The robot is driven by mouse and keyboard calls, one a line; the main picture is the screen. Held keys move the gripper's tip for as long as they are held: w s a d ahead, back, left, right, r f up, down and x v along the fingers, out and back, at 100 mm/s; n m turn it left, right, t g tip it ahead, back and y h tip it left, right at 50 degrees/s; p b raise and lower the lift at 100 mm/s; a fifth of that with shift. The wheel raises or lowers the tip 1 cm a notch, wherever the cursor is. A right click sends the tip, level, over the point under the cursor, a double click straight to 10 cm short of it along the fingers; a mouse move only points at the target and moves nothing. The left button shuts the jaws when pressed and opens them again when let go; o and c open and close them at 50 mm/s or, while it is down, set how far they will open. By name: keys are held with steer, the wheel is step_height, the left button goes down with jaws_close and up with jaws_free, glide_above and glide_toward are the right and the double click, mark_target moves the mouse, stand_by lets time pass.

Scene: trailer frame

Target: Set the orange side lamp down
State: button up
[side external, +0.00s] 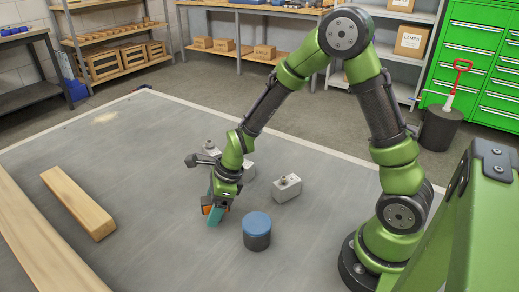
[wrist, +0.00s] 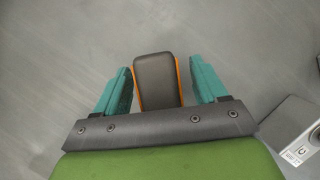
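The orange side lamp (wrist: 156,80) lies between the two teal fingers of my gripper (wrist: 160,85) in the wrist view. Its dark grey back faces the camera, with orange showing along both sides. Narrow strips of floor-grey surface show between the lamp and the fingers, wider on the right, so the fingers look open around it. In the side view, my gripper (side external: 212,211) points down low over the grey surface (side external: 140,210), and a bit of orange lamp (side external: 206,206) shows beside a teal finger. Whether the lamp touches the surface is hard to tell.
A blue-topped dark cylinder (side external: 257,232) stands just right of my gripper. A grey box with a knob (side external: 287,188) sits behind it; other grey pieces (side external: 209,148) lie behind my wrist. A wooden block (side external: 78,201) and a long beam (side external: 35,240) lie left, with clear surface between.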

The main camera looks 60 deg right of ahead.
steer(key=v, duration=1.1)
steer(key=shift+w, duration=0.1)
steer(key=s+d+r+n+t, duration=0.1)
steer(key=s+r+n+t, duration=0.1)
steer(key=s+r+n, duration=0.4)
steer(key=s+d+r+n+t+h, duration=0.1)
steer(key=s+r+n, duration=0.5)
steer(key=n, duration=1.1)
steer(key=shift+s+t, duration=0.5)
steer(key=shift+s, duration=0.35)
steer(key=shift+d, duration=0.1)
